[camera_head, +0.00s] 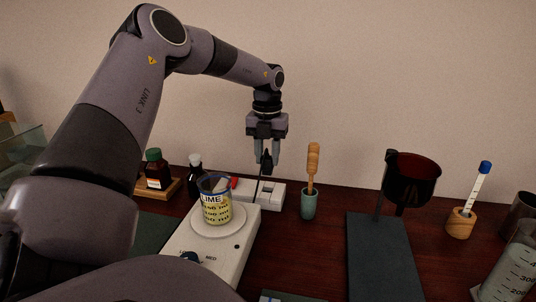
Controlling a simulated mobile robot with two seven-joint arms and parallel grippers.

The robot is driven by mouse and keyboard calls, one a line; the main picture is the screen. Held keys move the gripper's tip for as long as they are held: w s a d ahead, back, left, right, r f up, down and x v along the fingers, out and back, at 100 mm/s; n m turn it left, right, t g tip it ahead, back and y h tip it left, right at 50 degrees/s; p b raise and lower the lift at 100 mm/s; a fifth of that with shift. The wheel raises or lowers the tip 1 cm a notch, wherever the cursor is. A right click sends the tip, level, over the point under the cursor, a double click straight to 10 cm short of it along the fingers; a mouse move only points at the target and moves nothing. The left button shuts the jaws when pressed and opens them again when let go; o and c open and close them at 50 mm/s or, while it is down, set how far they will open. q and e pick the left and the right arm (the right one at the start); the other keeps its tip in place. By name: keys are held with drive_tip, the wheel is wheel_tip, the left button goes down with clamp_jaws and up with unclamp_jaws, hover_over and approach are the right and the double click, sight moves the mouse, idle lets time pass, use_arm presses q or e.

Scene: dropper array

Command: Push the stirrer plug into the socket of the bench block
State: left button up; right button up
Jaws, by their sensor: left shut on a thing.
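My left gripper (267,158) points straight down near the back wall and is shut on the black stirrer plug (266,164). A thin dark cord hangs from the plug toward the stirrer. The white bench block (272,195), with a red switch at its left, lies below the gripper at the back of the table. The plug appears above the block, apart from it; I cannot make out the socket. The white stirrer (222,250) stands in front with a labelled beaker (215,203) on its round plate. My right gripper is not in view.
A green cup with a wooden-handled tool (309,200) stands right of the block. Dark bottles (155,170) stand left of it. A stand with a dark funnel (412,180), a thermometer in a wooden holder (461,222) and glassware (512,268) are at right.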

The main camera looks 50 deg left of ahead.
sight(268, 173)
use_arm(q)
drive_tip(key=shift+f+b, duration=1.85)
drive_tip(key=shift+f, duration=0.25)
drive_tip(key=shift+f, duration=0.1)
drive_tip(key=shift+b, duration=0.35)
drive_tip(key=shift+f+b, duration=0.85)
drive_tip(key=shift+f, duration=0.2)
